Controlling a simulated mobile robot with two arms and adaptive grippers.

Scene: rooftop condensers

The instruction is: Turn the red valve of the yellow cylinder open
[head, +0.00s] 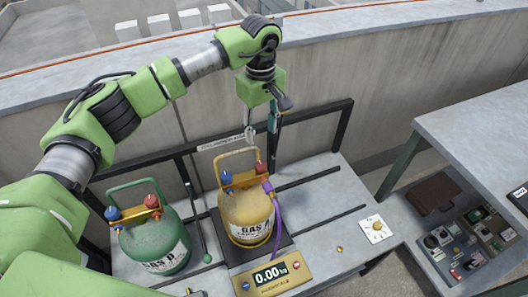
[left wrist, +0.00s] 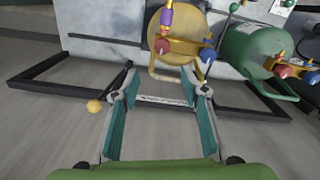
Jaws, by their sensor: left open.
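The yellow cylinder (head: 236,209) stands on a scale, labelled GAS, with a blue valve (head: 226,177) on its left and the red valve (head: 261,168) on its right. A purple hose (head: 275,213) runs from beside the red valve. In the left wrist view the yellow cylinder (left wrist: 183,24) is at the top, with its red valve (left wrist: 165,17) and blue valve (left wrist: 207,54). My left gripper (head: 262,130) is open and empty, above and behind the valves, touching neither. Its two teal fingers (left wrist: 160,93) are spread wide in the wrist view. My right gripper is not in view.
A green cylinder (head: 152,242) with blue and red valves stands left of the yellow one. The scale (head: 266,280) reads 0.00 kg. A dark rail frame (head: 312,113) runs behind the cylinders. A grey table (head: 480,135) stands at right, above a crate of parts.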

